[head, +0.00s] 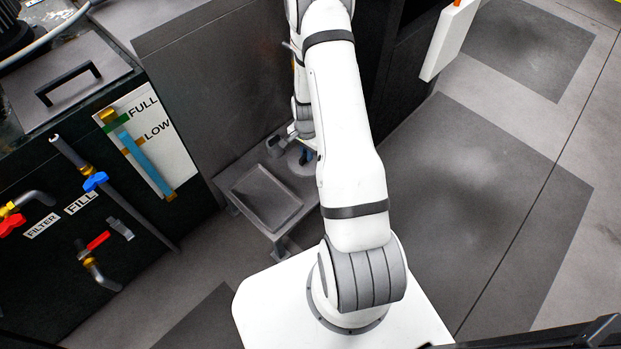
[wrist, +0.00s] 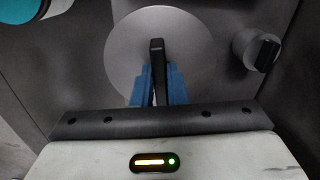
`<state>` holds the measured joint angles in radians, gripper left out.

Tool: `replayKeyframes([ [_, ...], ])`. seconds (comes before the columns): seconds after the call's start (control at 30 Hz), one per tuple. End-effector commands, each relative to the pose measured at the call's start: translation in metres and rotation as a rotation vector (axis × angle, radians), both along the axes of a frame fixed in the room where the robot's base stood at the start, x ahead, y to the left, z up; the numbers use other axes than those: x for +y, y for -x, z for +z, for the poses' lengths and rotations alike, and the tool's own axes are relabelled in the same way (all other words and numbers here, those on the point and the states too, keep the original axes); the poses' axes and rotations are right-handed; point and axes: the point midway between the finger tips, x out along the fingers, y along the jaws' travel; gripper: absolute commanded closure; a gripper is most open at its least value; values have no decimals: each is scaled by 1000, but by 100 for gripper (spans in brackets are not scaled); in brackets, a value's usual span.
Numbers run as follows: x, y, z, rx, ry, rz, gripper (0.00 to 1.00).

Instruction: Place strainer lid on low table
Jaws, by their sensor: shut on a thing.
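The strainer lid (wrist: 128,55) is a round grey disc with an upright black handle (wrist: 157,60) in the wrist view. My gripper (wrist: 158,78) has its blue fingers shut on that handle. In the head view the low table (head: 244,169) is a small grey stand with a darker rectangular panel on top. My gripper (head: 306,154) is over its back right part there. The lid (head: 297,163) is partly hidden by my arm. I cannot tell whether the lid touches the table top.
A tall grey cabinet wall (head: 215,90) stands right behind the table. A grey cylinder with a black end (wrist: 255,48) is near the lid in the wrist view. A panel with valves and a level gauge (head: 148,145) is on the left. The floor on the right (head: 480,190) is clear.

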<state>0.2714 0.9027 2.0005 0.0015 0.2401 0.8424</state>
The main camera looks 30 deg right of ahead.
Motion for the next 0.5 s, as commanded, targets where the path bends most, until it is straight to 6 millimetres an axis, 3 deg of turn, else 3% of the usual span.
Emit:
replayKeyframes([
  [0.17,-9,11,-25,0,0,-107,100],
  [0.33,-9,11,-60,0,0,-114,100],
  [0.5,-9,10,-79,-1,1,-112,100],
])
